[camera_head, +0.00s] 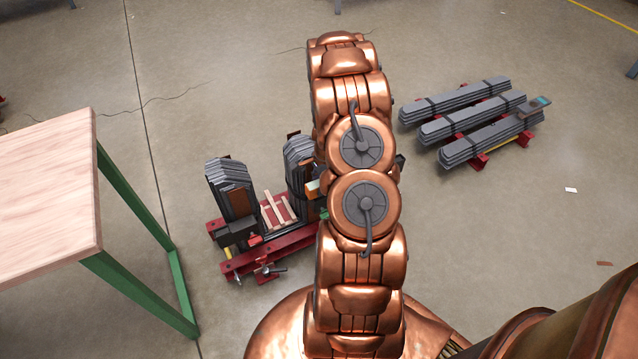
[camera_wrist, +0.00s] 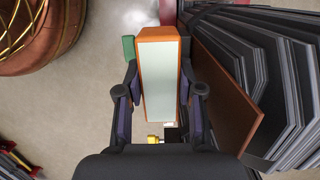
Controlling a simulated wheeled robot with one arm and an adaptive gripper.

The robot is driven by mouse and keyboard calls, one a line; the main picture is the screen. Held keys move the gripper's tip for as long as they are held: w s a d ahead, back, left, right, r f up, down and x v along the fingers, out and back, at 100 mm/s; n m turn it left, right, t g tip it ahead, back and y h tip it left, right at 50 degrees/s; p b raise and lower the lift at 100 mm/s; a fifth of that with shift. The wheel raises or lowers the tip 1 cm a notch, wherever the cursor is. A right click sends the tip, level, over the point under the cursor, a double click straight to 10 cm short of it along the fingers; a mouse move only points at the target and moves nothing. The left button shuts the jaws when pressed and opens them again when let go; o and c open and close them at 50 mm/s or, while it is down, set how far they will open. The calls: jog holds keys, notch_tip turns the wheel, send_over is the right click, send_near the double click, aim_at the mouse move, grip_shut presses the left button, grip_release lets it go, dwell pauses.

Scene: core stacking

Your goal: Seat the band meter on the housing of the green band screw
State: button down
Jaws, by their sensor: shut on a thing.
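My gripper (camera_wrist: 159,88) is shut on an orange box with a pale flat face, which looks like the band meter (camera_wrist: 160,66). Its fingers are on the left and right sides of the box. In the head view the orange and cream box (camera_head: 312,188) shows just left of my arm, which hides most of my gripper. A green block (camera_wrist: 129,47), likely part of the green band screw, is left of the box in the wrist view. Its green also shows in the head view (camera_head: 324,213), partly hidden by my arm. I cannot tell whether box and green block touch.
A red stand (camera_head: 272,252) holds upright stacks of dark grey sheets (camera_head: 232,188). These sheets (camera_wrist: 285,75) and a brown plate (camera_wrist: 222,95) are close right of my gripper. A wooden table (camera_head: 45,185) is at left.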

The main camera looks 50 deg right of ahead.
jog(key=shift+f, duration=0.75)
jog(key=c, duration=0.7)
grip_release()
jog(key=shift+o, duration=0.2)
jog(key=shift+r, duration=0.1)
jog(key=shift+d+r, duration=0.15)
jog(key=shift+r, duration=0.35)
jog(key=r, duration=0.3)
jog(key=d+r, duration=0.1)
jog(key=r, duration=0.6)
jog(key=shift+s+d+r, duration=0.15)
jog(key=shift+s+r, duration=0.15)
jog(key=shift+s, duration=0.05)
